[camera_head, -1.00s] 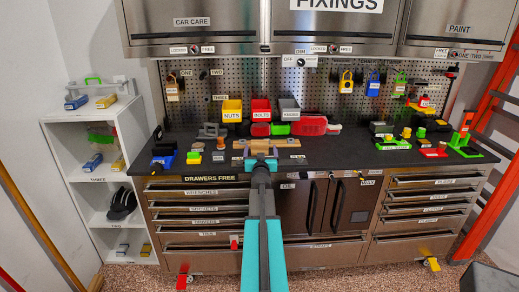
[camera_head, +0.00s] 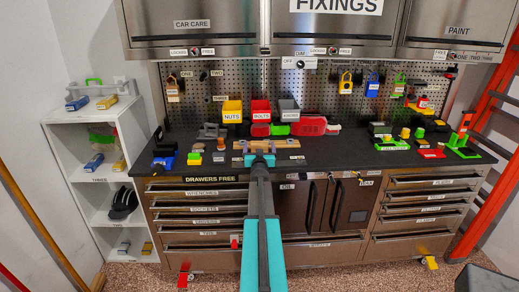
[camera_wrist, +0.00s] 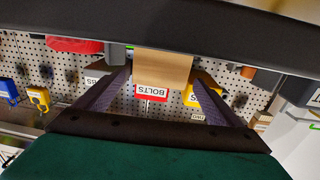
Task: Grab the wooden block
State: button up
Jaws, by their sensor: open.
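The wooden block (camera_wrist: 162,68) is a plain tan block in the upper middle of the wrist view, by the dark worktop. It shows between the fingers of my gripper (camera_wrist: 160,82), which are spread apart on either side of it, with gaps. In the head view my gripper (camera_head: 260,160) is at the worktop's front middle, just in front of tan wooden pieces (camera_head: 257,146). My arm and gripper partly hide that spot, and I cannot tell the block's outline there.
Yellow, red and grey bins (camera_head: 261,110) stand behind, before the pegboard. A red case (camera_head: 308,126) lies right of them. Green-based fixtures (camera_head: 391,143) stand at the worktop's right. Small blocks and a blue item (camera_head: 163,161) are at the left.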

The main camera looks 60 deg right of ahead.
aim_at(261, 142)
dwell(0.5)
jog(key=c, duration=1.2)
jog(key=shift+r, duration=0.1)
jog(key=shift+r+b, duration=0.7)
jog(key=shift+r, duration=0.8)
jog(key=shift+s+a+r, duration=0.1)
jog(key=shift+s, duration=0.05)
jog(key=shift+s+a+r+b, duration=0.1)
jog(key=shift+s+a+b, duration=0.55)
jog(key=shift+s+b, duration=0.15)
jog(key=s+a+p, duration=0.1)
jog(key=s+a, duration=0.1)
jog(key=s, duration=0.1)
jog(key=s+a+r+p, duration=0.1)
jog(key=s+a, duration=0.2)
jog(key=s, duration=0.1)
jog(key=s+a+p, duration=0.2)
jog(key=s+a, duration=0.1)
jog(key=s, duration=0.1)
jog(key=shift+a+r, duration=0.1)
jog(key=shift+r, duration=0.1)
